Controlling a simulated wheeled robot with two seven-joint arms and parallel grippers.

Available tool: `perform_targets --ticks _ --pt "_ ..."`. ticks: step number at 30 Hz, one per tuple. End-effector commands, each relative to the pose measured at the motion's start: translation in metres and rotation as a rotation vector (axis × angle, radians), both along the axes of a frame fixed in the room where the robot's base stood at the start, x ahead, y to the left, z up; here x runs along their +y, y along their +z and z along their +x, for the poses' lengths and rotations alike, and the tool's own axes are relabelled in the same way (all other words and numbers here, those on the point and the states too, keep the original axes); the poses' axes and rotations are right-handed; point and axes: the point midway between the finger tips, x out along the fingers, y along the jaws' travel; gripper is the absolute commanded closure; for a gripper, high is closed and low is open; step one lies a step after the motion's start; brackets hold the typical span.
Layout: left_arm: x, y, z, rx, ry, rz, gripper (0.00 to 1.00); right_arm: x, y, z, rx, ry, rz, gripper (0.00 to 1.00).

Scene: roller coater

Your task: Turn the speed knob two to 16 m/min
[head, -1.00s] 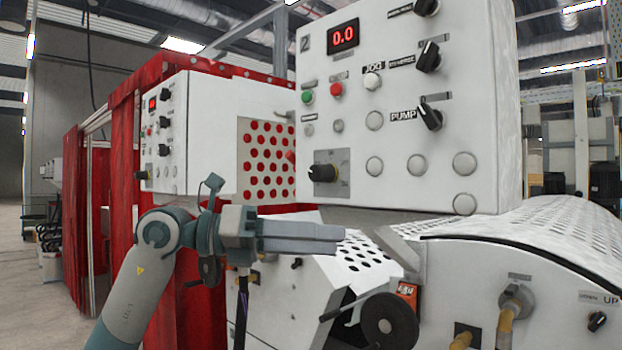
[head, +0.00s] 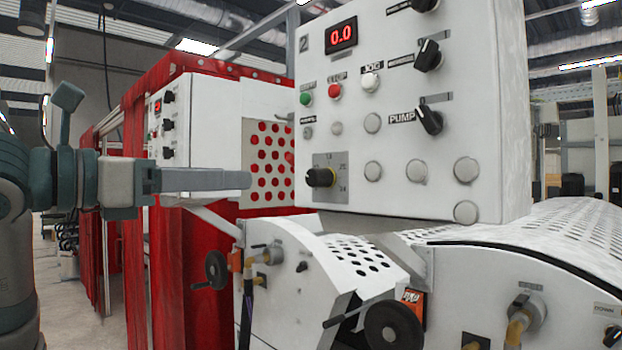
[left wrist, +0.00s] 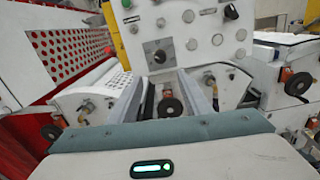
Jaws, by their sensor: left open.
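The speed knob two (head: 320,178) is a black knob with a yellow mark on a grey scale plate, low on the left of the white panel marked 2 (head: 450,150). It also shows in the left wrist view (left wrist: 159,56). Its exact setting is too small to read. The red display (head: 341,36) above it reads 0.0. My left gripper (head: 248,180) is open and empty, seen from the side, left of the knob at about its height in the head view. A gap shows between the fingertips and the knob. My right gripper is not in view.
The panel also carries green (head: 306,99), red (head: 335,91) and white (head: 370,82) buttons and a pump switch (head: 430,121). A similar panel (head: 185,120) stands further left by a red curtain (head: 135,230). Rollers and a handwheel (head: 393,327) lie below.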

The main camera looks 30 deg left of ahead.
Motion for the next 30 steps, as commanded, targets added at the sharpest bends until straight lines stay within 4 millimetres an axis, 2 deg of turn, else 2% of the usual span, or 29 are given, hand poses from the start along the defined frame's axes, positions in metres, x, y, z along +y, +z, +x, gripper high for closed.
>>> perform_targets --ticks 5,11,30 --pt "-0.004 0.001 0.009 0.002 -0.004 -0.001 0.56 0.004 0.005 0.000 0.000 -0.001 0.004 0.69" --pt "-0.012 0.002 0.033 0.005 -0.005 0.000 0.56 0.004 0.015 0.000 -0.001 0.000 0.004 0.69" --pt "-0.049 0.002 0.138 0.005 -0.005 -0.001 0.56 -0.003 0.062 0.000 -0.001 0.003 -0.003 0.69"
